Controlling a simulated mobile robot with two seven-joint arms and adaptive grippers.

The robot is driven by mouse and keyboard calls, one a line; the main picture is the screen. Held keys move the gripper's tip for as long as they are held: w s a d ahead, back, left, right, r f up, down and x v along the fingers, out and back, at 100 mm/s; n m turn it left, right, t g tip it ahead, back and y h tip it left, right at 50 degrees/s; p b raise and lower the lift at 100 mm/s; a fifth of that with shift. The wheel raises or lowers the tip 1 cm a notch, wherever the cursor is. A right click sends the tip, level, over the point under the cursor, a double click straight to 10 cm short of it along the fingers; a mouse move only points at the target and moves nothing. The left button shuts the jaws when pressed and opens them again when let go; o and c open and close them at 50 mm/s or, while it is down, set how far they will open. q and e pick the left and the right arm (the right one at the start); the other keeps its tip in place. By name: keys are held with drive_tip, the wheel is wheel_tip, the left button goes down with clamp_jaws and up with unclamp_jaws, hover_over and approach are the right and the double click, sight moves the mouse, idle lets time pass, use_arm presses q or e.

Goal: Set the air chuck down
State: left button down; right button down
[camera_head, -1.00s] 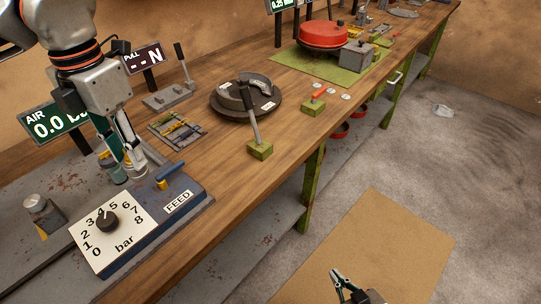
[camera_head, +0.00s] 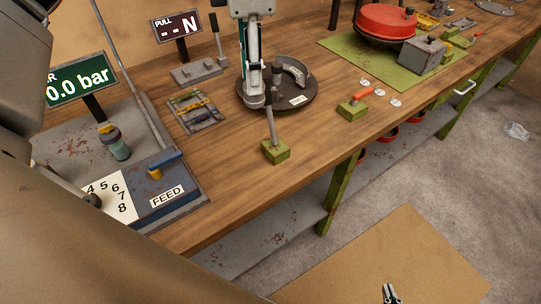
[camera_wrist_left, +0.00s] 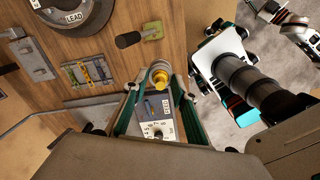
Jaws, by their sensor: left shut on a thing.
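My left gripper (camera_head: 256,98) hangs nearly upright over the bench, in front of the round dark disc. It shows from the other side in the left wrist view (camera_wrist_left: 158,88). There its green fingers are shut on the air chuck (camera_wrist_left: 160,78), a small piece with a yellow ring and a grey-brown round end. The head view does not show the chuck clearly. The blue feed panel (camera_head: 180,196) lies at lower left, with a blue-handled yellow tap. My right gripper (camera_head: 390,294) shows only its dark tips at the bottom edge; its opening is unclear.
A lever on a green block (camera_head: 276,152) stands close to the left gripper, by the dark disc (camera_head: 300,103). A grey jar with a yellow top (camera_head: 117,148) stands on the steel plate. A small tray (camera_head: 196,114) lies nearby. Bare wood (camera_head: 225,165) lies between the panel and lever.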

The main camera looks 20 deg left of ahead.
use_arm(q)
drive_tip(key=shift+s+f+b, duration=0.1)
drive_tip(key=shift+f+b, duration=0.3)
drive_tip(key=shift+f, duration=9.3)
drive_tip(key=shift+s+f+b, duration=0.15)
drive_tip(key=shift+f+b, duration=0.2)
drive_tip(key=shift+f, duration=0.35)
drive_tip(key=c, duration=1.8)
unclamp_jaws()
drive_tip(key=shift+o, duration=0.9)
drive_tip(key=shift+f, duration=0.1)
drive_tip(key=shift+r, duration=0.2)
